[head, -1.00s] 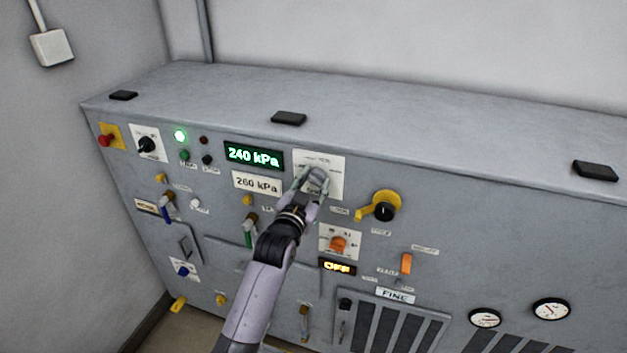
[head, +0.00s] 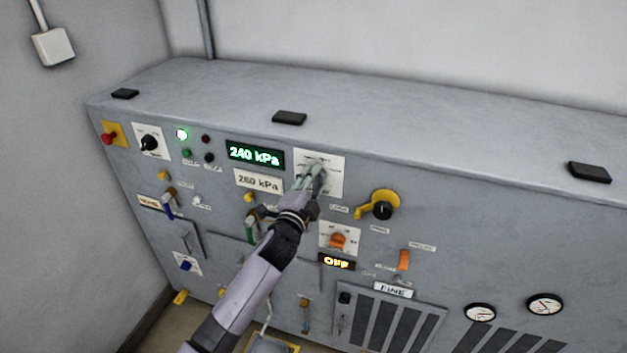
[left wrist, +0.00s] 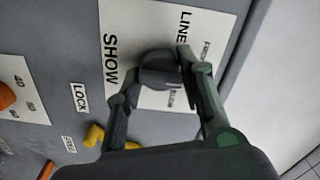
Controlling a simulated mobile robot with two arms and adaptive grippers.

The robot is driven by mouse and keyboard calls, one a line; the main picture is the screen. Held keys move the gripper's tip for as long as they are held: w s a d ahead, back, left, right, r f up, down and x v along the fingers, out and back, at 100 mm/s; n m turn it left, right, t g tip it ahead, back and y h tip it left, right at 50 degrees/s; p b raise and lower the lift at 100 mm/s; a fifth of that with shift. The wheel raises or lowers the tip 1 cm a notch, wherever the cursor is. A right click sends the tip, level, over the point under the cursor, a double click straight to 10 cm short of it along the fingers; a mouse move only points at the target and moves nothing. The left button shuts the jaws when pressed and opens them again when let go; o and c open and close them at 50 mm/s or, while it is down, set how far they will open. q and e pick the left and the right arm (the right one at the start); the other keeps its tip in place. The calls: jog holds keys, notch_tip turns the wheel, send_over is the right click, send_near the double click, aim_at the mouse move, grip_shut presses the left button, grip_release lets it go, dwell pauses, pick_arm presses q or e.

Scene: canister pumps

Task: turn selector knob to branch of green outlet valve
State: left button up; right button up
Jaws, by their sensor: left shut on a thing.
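The selector knob (left wrist: 157,70) is dark grey and sits on a white plate (head: 332,162) near the top of the panel. The plate carries the words LINE and SHOW and smaller labels, partly covered by the fingers. My left gripper (head: 315,173) is shut on the knob; in the left wrist view (left wrist: 155,80) its fingers are on either side of it. In the head view the fingers hide most of the knob, so its pointing direction cannot be read. A valve with a green handle (head: 251,232) is below and left of the plate. My right gripper is not in view.
A green display (head: 254,154) reads 240 kPa, above a 260 kPa plate (head: 258,181). A yellow lever (head: 380,205) stands out to the right of the knob. An orange knob (head: 338,241) and an OFF display (head: 336,262) are below.

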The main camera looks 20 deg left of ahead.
pick_arm(q)
jog(key=shift+r+m+p, duration=0.1)
jog(key=shift+m+p, duration=0.2)
jog(key=shift+m, duration=1.6)
jog(key=o, duration=1.2)
jog(key=shift+c, duration=0.2)
jog(key=s, duration=1.2)
jog(key=shift+a, duration=0.2)
jog(key=shift+f, duration=0.2)
